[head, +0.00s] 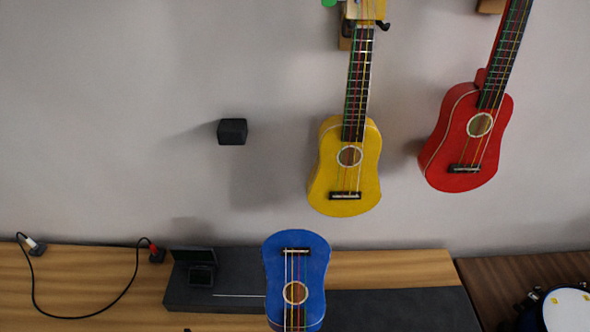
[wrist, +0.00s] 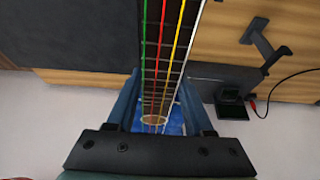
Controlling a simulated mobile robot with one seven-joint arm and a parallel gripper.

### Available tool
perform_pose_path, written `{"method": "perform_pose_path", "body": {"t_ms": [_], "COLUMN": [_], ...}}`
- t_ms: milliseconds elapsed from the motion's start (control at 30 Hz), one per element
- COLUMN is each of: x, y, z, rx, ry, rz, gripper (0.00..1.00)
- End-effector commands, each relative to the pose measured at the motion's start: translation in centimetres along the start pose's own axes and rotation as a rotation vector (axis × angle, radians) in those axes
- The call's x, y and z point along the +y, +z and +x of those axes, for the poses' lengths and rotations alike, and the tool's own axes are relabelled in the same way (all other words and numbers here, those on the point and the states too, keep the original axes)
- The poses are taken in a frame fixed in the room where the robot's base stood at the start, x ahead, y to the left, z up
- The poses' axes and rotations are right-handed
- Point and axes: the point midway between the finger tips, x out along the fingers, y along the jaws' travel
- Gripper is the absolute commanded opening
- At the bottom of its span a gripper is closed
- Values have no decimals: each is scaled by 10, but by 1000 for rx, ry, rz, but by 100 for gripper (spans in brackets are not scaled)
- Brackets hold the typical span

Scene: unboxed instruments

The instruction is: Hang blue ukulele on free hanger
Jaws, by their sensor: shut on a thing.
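The blue ukulele (head: 297,270) shows at the bottom of the head view, body up and neck running down out of the picture. In the wrist view its fretted neck (wrist: 163,60) with coloured strings runs between the fingers of my gripper (wrist: 162,98), which is shut on it. Part of the blue body (wrist: 172,124) shows beyond the fingers. The head end of the ukulele is out of view. My gripper does not show in the head view. No free hanger can be made out clearly in the head view.
A yellow ukulele (head: 345,180) and a red ukulele (head: 467,138) hang on the wall. A small black block (head: 232,131) is left of the yellow one. Below are a wooden surface (head: 85,280) with a cable and a dark case (head: 400,308). The left wall is bare.

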Motion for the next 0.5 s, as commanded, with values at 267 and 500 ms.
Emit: {"method": "perform_pose_path", "body": {"t_ms": [267, 500], "x": [0, 0], "y": [-15, -24], "z": [-33, -56], "rx": [5, 4], "ry": [1, 1], "rz": [1, 2], "gripper": [0, 0]}}
